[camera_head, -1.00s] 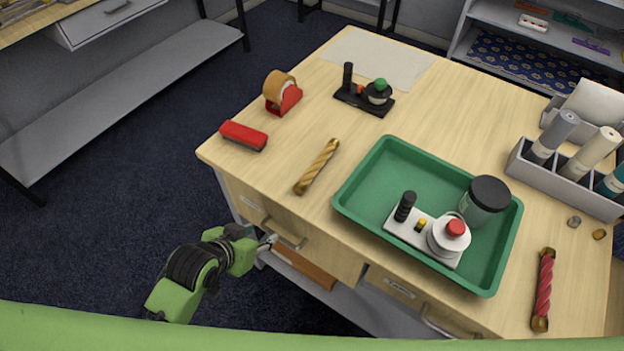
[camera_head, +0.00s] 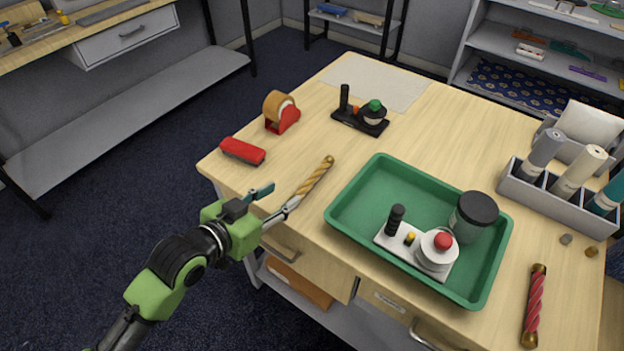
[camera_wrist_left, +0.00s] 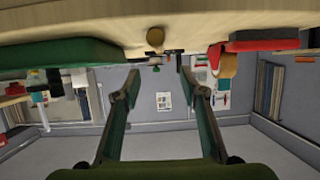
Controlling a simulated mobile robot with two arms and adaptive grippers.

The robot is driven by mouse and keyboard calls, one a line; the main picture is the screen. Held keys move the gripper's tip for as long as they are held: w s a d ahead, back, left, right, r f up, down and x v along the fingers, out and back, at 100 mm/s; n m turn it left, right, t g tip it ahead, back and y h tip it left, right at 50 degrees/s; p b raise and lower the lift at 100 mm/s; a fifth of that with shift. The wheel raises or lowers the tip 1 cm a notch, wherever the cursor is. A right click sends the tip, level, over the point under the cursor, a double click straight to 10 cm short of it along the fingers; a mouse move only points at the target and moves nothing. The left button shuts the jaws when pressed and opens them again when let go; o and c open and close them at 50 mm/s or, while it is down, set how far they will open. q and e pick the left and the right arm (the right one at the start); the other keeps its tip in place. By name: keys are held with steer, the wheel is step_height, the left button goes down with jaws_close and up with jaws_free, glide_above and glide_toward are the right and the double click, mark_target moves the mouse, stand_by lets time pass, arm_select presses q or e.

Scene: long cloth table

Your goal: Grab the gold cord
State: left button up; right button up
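The gold cord (camera_head: 316,177) is a twisted gold roll lying on the wooden table near its front edge, left of the green tray. My left gripper (camera_head: 280,197) is open at that edge, its fingertips just short of the cord's near end. In the left wrist view, the cord's round end (camera_wrist_left: 155,38) shows ahead of the two spread fingers (camera_wrist_left: 158,76), roughly between them but nearer the table, which fills the top of that picture. Nothing is between the fingers. My right gripper is not in view.
The green tray (camera_head: 351,219) holds a jar and a white device. A red stapler-like object (camera_head: 243,151) and a tape dispenser (camera_head: 281,113) stand left of the cord. A black device (camera_head: 361,121) stands behind it. A red cord (camera_head: 535,305) lies at far right.

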mark_target(308, 181)
arm_select(q)
steer(key=x, duration=0.6)
steer(key=shift+w+f, duration=0.1)
steer(key=shift+w, duration=0.1)
steer(key=shift+s+d+p+x, duration=0.1)
steer(key=shift+p+x, duration=0.25)
steer(key=shift+x, duration=1.2)
steer(key=shift+s+d+p+x, duration=0.15)
steer(key=shift+p+x, duration=0.2)
steer(key=shift+x, duration=1.15)
steer(key=shift+a+f, duration=0.1)
steer(key=shift+f, duration=0.1)
jaws_close()
